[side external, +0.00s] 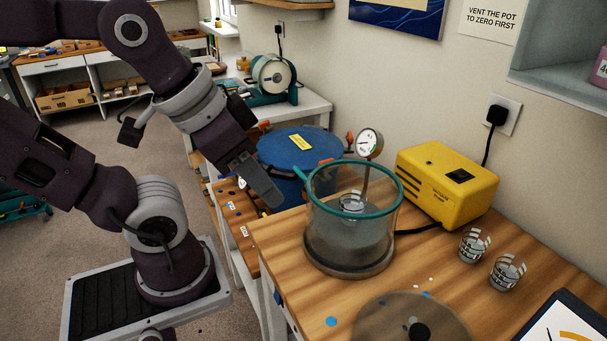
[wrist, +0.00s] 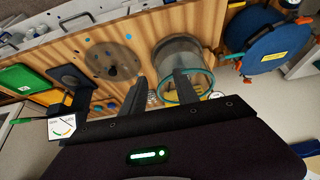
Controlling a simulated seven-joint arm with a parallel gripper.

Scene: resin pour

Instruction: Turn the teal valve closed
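A small teal lever (side external: 299,173), which looks like the teal valve, shows at the left of the clear chamber's teal rim in the side view; its exact mounting is hard to tell. A red-orange piece (side external: 326,161) is beside it. The chamber (side external: 345,240) stands on the wooden bench with a cup inside and a dial gauge (side external: 369,143) above. My gripper (side external: 272,196) points down left of the chamber, in front of the blue pot, apart from the lever. In the wrist view my gripper (wrist: 160,76) has its two fingers spread with nothing held between them.
The blue-lidded pot (side external: 285,145) with orange clamps stands behind my gripper. A yellow pump (side external: 448,184) stands right of the chamber, with two cups (side external: 474,244) nearby. A round clear lid (side external: 385,325) lies on the front bench. Open floor lies left of the bench.

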